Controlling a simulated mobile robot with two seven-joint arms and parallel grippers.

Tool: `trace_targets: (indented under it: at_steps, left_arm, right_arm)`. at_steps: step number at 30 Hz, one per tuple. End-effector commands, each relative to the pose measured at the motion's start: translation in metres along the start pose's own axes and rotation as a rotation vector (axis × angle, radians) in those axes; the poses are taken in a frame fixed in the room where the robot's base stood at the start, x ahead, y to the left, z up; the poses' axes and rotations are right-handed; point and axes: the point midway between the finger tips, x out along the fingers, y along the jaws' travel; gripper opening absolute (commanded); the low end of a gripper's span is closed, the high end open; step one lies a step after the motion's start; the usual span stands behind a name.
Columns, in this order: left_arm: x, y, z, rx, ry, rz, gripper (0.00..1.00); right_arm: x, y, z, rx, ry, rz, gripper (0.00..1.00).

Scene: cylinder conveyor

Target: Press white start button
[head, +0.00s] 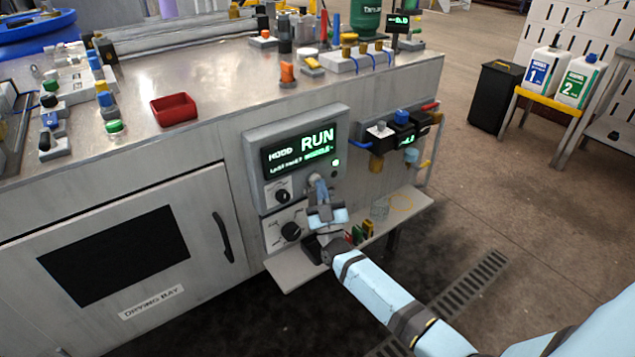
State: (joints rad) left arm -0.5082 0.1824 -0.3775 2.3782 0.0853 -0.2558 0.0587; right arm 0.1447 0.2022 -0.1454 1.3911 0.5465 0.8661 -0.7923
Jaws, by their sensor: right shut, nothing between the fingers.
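The grey control panel (338,118) is fixed to the front of the bench. My right gripper (318,183) is shut and empty. Its fingertips are at the lower right of the panel's face, seeming to touch it. The white start button cannot be made out; the gripper may cover it. My left gripper is not in view.
Dark knobs (291,232) sit left of my right gripper. A narrow shelf (290,272) juts out below, with small colored items on it. Blue-capped fittings (402,117) stick out at the right. A red tray (174,108) is on the bench top.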

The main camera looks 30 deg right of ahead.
Motion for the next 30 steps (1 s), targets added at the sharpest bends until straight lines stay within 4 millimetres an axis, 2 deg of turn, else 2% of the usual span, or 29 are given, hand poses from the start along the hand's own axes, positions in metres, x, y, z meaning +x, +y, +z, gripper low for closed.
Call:
trace_targets:
  at_steps: [14,24,30]
  left_arm:
    - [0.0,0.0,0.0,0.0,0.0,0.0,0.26]
    - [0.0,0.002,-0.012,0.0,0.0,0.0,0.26]
    - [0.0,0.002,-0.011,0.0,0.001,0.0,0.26]
  right_arm:
    - [0.002,0.0,0.0,0.0,0.0,0.0,0.0]
    - [-0.008,0.008,-0.008,0.0,-0.001,0.0,0.0]
    - [-0.01,0.008,-0.008,0.0,0.0,0.001,0.0]
